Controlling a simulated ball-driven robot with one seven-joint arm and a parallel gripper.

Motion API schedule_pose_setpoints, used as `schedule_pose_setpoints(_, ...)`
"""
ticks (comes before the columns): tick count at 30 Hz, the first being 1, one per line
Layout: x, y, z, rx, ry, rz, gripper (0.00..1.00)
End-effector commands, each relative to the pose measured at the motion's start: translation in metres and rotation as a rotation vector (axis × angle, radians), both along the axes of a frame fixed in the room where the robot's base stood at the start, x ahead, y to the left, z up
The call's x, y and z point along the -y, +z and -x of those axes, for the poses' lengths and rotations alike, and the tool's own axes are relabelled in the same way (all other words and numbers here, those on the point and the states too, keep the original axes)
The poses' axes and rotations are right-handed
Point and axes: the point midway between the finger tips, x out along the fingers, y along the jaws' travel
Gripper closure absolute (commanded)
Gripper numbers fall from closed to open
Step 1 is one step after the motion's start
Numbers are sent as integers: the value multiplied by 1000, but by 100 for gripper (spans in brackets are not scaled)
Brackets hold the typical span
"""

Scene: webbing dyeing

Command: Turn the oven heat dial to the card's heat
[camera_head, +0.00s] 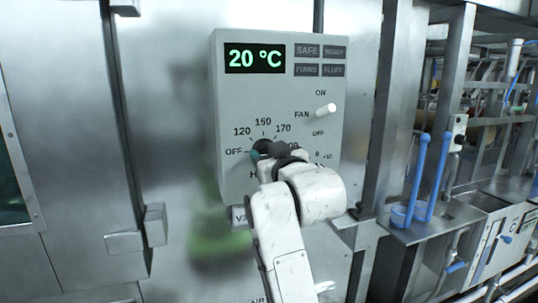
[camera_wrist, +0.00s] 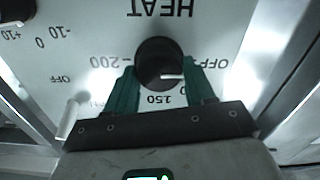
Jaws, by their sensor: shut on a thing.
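The oven's black HEAT dial (camera_wrist: 159,55) sits between the two green fingers of my gripper (camera_wrist: 161,74) in the wrist view, where the panel appears upside down. The fingers are shut on the dial's sides. A white mark shows on the dial's lower right there, on the side toward OFF; its exact setting is unclear. In the head view, my gripper (camera_head: 268,152) covers most of the dial and part of its scale; OFF, 120, 150 and 170 are readable. The oven control panel (camera_head: 232,120) has a display (camera_head: 255,58) reading 20 °C. I see no readable heat card.
A white fan switch (camera_head: 325,110) sticks out at the panel's upper right. Another black dial (camera_wrist: 15,10) marked -10, 0, +10 is near mine in the wrist view. Metal posts and blue-handled tools (camera_head: 416,175) stand to the right.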

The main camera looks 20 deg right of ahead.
Motion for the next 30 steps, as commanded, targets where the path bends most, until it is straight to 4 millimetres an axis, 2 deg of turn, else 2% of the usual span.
schedule_pose_setpoints(1, 0, 0, 0, 0, 0, 0, 56)
schedule_pose_setpoints(8, 0, 0, 0, 0, 0, 0, 77)
schedule_pose_setpoints(19, 0, 0, 0, 0, 0, -78, 77)
schedule_pose_setpoints(30, 1, 0, 0, 0, 1, -364, 77)
